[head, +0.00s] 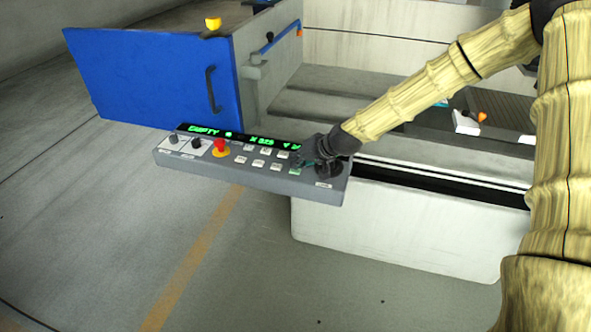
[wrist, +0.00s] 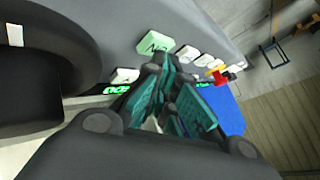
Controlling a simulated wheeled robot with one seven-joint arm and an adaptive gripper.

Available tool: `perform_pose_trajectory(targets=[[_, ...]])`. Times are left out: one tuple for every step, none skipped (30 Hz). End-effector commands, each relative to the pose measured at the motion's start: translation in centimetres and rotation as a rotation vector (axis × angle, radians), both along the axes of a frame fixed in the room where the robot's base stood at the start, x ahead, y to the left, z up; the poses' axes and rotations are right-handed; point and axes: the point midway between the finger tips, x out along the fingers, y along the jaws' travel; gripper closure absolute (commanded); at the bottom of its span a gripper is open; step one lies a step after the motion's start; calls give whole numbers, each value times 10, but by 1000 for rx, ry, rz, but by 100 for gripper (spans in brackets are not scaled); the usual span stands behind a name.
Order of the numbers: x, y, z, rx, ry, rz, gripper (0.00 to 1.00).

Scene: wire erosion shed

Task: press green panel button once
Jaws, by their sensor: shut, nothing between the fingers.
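The grey control panel (head: 230,180) carries rows of small pale buttons and a green-lit display. Its pale green button (head: 295,171) is at the right end of the rows, partly beside my gripper. My gripper (head: 303,163) is over the panel's right part, with its fingers pointing left. In the wrist view the green button (wrist: 155,43) with a dark mark shows just beyond the teal fingertips (wrist: 170,72). The fingers are shut and empty. The tips are very near the button; I cannot tell whether they touch it.
A red emergency stop on a yellow base (head: 221,148) and two dark knobs sit on the panel's left part. A dark round part (head: 329,168) is at its right end. A blue door (head: 155,80) stands behind. The floor in front is clear.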

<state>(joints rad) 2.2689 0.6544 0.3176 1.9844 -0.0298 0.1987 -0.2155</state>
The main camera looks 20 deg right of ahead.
Motion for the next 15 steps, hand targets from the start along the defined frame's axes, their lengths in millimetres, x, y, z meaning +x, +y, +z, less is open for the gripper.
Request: perform_pose_trajectory(targets=[[0,0,4,-1,0,1,100],[0,0,5,0,0,0,100],[0,0,7,-1,0,1,100],[0,0,9,-1,0,1,100],[0,0,10,-1,0,1,100],[0,0,11,-1,0,1,100],[0,0,12,-1,0,1,100],[0,0,13,-1,0,1,100],[0,0,13,0,0,0,100],[0,0,13,0,0,0,100],[0,0,13,0,0,0,100],[0,0,13,0,0,0,100],[0,0,12,0,0,0,100],[0,0,12,0,0,0,100],[0,0,13,0,0,0,100]])
